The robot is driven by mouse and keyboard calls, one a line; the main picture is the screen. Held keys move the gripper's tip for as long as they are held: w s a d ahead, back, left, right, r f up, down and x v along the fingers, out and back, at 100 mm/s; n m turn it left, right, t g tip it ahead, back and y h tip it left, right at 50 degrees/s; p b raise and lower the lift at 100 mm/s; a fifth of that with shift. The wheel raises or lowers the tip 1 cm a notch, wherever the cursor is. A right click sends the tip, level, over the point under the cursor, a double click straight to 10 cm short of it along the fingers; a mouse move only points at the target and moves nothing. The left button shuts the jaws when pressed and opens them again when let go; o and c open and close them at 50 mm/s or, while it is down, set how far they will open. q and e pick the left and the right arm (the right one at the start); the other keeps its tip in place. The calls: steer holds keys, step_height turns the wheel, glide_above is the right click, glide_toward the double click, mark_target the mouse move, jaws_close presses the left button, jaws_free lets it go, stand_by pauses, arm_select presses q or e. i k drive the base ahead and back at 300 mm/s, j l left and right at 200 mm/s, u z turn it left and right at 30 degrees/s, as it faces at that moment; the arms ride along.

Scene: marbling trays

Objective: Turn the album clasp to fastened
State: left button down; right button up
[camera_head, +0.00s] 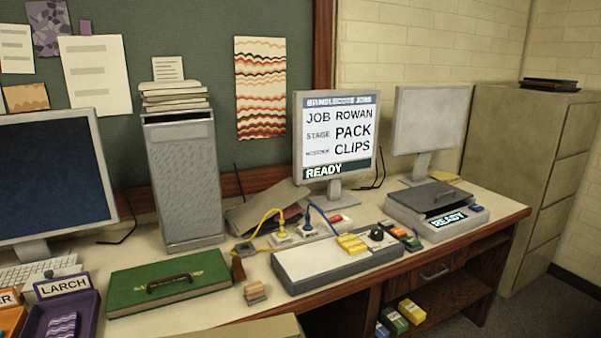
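A green album (205,270) lies closed and flat on the desk at the left front, with a dark brown curved handle (170,282) on its cover. Some gold lettering shows beside the handle, too small to read. A small brown upright piece (237,268) is at the album's right edge; I cannot tell whether it is the clasp, or which way a clasp is turned. Neither of my grippers is in view.
A purple tray (83,321) labelled LARCH is left of the album. A wooden block (255,293) and a grey-white device (325,262) with yellow keys are to its right. A monitor (337,135) reads JOB ROWAN, PACK, CLIPS, READY. A scanner-like device (435,205) reads READY.

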mark_target(237, 262)
steer(key=i+l+z, duration=0.1)
steer(key=i+l, duration=0.35)
steer(key=i+l+z, duration=0.1)
steer(key=i+l, duration=0.35)
steer(key=l, duration=0.2)
